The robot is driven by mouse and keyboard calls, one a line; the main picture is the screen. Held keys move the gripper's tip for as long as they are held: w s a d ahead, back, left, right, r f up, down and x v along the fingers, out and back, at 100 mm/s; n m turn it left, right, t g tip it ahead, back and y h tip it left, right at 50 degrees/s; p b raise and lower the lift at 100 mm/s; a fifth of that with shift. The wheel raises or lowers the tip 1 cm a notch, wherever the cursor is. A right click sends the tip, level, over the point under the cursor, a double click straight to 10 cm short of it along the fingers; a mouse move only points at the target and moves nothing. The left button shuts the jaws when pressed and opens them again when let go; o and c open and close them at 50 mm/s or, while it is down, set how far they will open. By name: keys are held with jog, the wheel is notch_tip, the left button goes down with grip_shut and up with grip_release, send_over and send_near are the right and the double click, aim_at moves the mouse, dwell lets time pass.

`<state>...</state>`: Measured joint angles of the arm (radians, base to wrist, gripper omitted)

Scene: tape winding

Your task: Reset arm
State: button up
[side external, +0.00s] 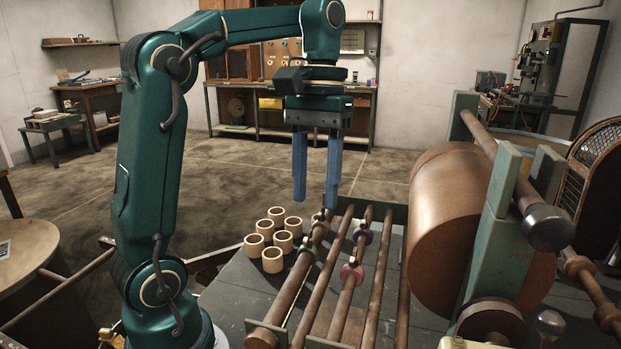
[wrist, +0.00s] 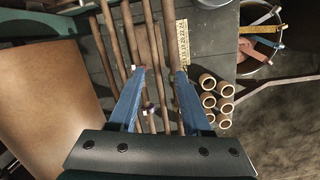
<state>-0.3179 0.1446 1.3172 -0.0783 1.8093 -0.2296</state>
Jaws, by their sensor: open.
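My gripper (side external: 315,203) has two blue fingers that point down, spread apart with nothing between them. It hangs above the far part of the rack of brown rods (side external: 338,318). The wrist view shows the fingers (wrist: 160,70) over the same rods (wrist: 127,30). Several cream tape cores (side external: 272,260) stand upright in a group on the table left of the rods; they also show in the wrist view (wrist: 208,100).
A large copper-brown roller (side external: 440,215) in a green frame stands right of the rods. The wrist view shows a yellow ruler (wrist: 184,45) beside the rods and a round container with colored tools (wrist: 260,38). The dark table (side external: 240,290) is bare around the cores.

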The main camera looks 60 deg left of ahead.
jog(key=s+d+f+m+t, duration=0.1)
jog(key=s+f+m+t, duration=0.1)
jog(key=s+d+f+m+t+y, duration=0.1)
jog(key=s+d+f+m+t, duration=0.1)
jog(key=s+f, duration=0.1)
jog(key=s+d+f+m+t, duration=0.2)
jog(key=shift+s+d+f, duration=0.25)
jog(key=shift+s+f, duration=0.05)
jog(key=shift+w+t, duration=0.4)
dwell(0.4)
